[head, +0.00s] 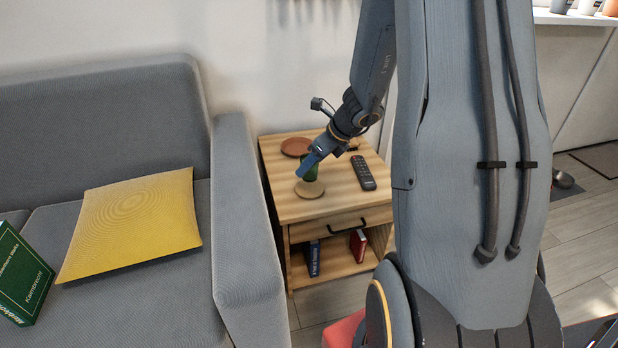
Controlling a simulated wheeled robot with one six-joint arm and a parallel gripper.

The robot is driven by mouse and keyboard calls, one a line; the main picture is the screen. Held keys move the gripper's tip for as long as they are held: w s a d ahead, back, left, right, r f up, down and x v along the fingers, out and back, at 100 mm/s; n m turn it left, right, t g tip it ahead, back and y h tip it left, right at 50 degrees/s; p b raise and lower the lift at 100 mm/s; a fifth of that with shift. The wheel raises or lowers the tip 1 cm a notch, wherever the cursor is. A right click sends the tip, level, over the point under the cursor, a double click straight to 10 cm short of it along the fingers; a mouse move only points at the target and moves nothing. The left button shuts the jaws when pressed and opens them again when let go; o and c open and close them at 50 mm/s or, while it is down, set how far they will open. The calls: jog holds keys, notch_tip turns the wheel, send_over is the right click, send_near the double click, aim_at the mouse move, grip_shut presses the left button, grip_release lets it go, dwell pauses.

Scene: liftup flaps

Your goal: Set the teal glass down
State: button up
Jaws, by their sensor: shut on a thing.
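The teal glass (311,174) is a small dark green shape at the left part of the side table (325,208). My gripper (304,168) is shut on it, and its blue finger covers much of the glass. A round tan coaster (309,190) lies on the tabletop just below and in front of the glass in the head view. I cannot tell whether the glass touches the coaster or the tabletop or hangs a little above.
A black remote (363,173) lies to the right of the glass. A reddish-brown round dish (296,147) is behind. The grey sofa (235,170) stands left of the table. Books stand on the shelf below the drawer (327,226). The tabletop's front is clear.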

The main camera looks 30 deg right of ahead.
aim_at(310, 174)
jog(key=shift+f+b, duration=0.65)
jog(key=shift+f, duration=1.05)
jog(key=shift+f, duration=0.1)
jog(key=o, duration=1.1)
